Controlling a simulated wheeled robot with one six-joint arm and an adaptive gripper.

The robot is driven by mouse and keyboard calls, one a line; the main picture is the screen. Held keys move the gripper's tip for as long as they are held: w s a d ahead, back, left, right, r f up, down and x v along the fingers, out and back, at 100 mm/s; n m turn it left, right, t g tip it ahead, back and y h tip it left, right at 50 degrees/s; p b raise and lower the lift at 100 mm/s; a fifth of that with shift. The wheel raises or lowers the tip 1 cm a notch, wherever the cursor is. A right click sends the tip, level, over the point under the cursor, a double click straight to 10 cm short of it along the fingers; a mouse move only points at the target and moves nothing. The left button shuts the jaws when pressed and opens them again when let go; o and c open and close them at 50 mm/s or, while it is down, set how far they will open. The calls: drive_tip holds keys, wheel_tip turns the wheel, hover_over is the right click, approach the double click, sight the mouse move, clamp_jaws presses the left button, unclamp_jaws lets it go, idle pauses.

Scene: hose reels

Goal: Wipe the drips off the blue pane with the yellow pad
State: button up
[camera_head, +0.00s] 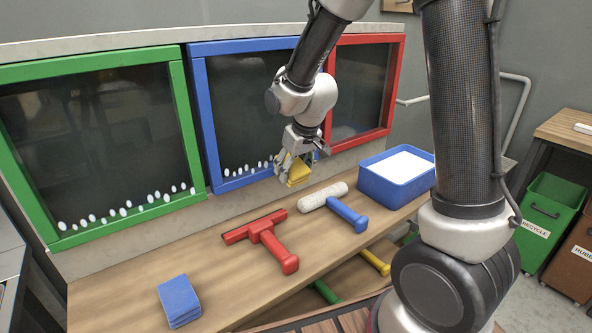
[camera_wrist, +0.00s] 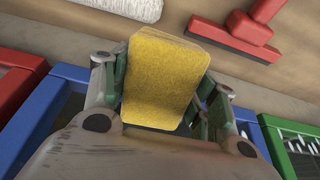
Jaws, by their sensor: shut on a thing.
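The yellow pad (camera_wrist: 165,85) is held between the fingers of my gripper (camera_head: 293,165), which is shut on it; the pad (camera_head: 299,173) also shows in the head view. My gripper is in front of the lower right part of the blue-framed pane (camera_head: 236,100), above the bench. White drips (camera_head: 246,169) line the lower edge of that pane, left of my gripper. My arm hides part of the pane's right side. Whether the pad touches the glass cannot be told.
A green-framed pane (camera_head: 100,145) with drips is at left, a red-framed pane (camera_head: 362,85) at right. On the bench lie a red squeegee (camera_head: 268,240), a blue-handled roller (camera_head: 335,203), a blue pad stack (camera_head: 178,301) and a blue tub (camera_head: 398,180).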

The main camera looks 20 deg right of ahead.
drive_tip(key=shift+w+a, duration=0.15)
drive_tip(key=shift+w, duration=0.3)
idle(1.0)
drive_tip(key=shift+a, duration=0.1)
drive_tip(key=s+a, duration=0.4)
drive_tip(key=a, duration=0.8)
drive_tip(key=shift+s+a, duration=0.15)
drive_tip(key=shift+a, duration=0.15)
drive_tip(key=shift+s+a+r, duration=0.1)
drive_tip(key=shift+s+a, duration=0.1)
drive_tip(key=shift+a, duration=0.65)
drive_tip(key=shift+s+a, duration=0.15)
drive_tip(key=shift+a, duration=0.65)
drive_tip(key=shift+s, duration=0.1)
drive_tip(key=s+d, duration=0.2)
drive_tip(key=s, duration=0.4)
drive_tip(key=shift+s, duration=0.3)
